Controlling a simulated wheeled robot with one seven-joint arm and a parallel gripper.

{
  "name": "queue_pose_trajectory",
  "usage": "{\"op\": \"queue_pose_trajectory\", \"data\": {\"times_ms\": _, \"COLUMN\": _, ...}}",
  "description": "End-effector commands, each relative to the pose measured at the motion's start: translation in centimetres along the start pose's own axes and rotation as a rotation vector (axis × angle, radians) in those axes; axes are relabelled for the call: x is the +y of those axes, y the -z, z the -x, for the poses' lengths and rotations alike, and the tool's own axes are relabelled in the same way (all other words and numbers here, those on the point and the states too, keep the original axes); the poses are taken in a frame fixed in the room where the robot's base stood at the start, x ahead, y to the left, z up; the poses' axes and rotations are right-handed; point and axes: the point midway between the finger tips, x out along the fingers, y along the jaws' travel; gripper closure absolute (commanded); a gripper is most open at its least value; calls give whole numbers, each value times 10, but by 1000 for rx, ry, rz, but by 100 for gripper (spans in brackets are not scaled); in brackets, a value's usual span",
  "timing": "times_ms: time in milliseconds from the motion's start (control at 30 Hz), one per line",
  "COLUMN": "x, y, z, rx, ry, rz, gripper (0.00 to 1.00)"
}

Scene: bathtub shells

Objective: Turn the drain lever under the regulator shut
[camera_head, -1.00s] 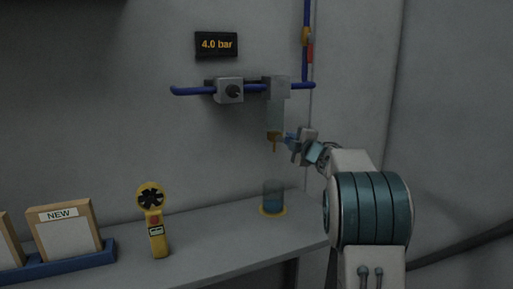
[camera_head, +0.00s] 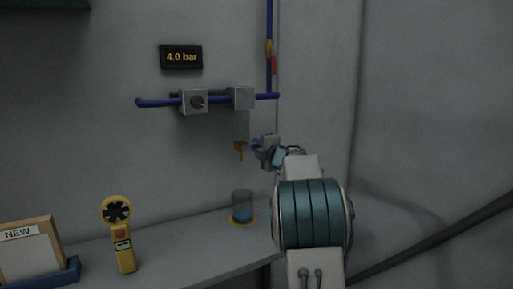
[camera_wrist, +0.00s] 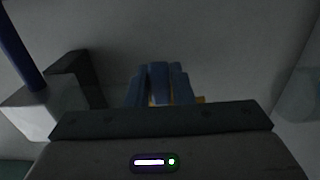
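The regulator (camera_head: 195,101), a grey block with a dark knob, sits on the blue pipe on the wall. To its right a grey block (camera_head: 240,97) carries a hanging grey-green bowl (camera_head: 241,125). An orange-brown drain piece (camera_head: 240,148) hangs under that bowl; its lever is too small to make out. My gripper (camera_head: 257,146) is just right of the drain, at about its height. In the wrist view its blue fingers (camera_wrist: 158,85) are close together, with a bit of orange (camera_wrist: 201,99) at their right. Whether they touch or hold the lever is hidden.
A glass with blue liquid (camera_head: 242,207) stands on a yellow ring on the shelf below the drain. A yellow fan-headed meter (camera_head: 119,232) and a framed NEW card (camera_head: 28,250) stand left. A display (camera_head: 181,57) reads 4.0 bar. A blue vertical pipe (camera_head: 269,25) runs above.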

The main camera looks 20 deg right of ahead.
Motion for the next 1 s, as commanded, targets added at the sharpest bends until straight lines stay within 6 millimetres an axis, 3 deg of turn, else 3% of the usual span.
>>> {"op": "queue_pose_trajectory", "data": {"times_ms": 67, "x": 0, "y": 0, "z": 0, "rx": -1, "ry": 0, "rz": 0, "gripper": 60}}
{"op": "queue_pose_trajectory", "data": {"times_ms": 467, "x": 1, "y": 1, "z": 6, "rx": 0, "ry": -1, "rz": -2, "gripper": 60}}
{"op": "queue_pose_trajectory", "data": {"times_ms": 667, "x": 1, "y": 0, "z": 37, "rx": -2, "ry": -2, "rz": -4, "gripper": 60}}
{"op": "queue_pose_trajectory", "data": {"times_ms": 1000, "x": 1, "y": 0, "z": 107, "rx": -2, "ry": -2, "rz": -3, "gripper": 60}}
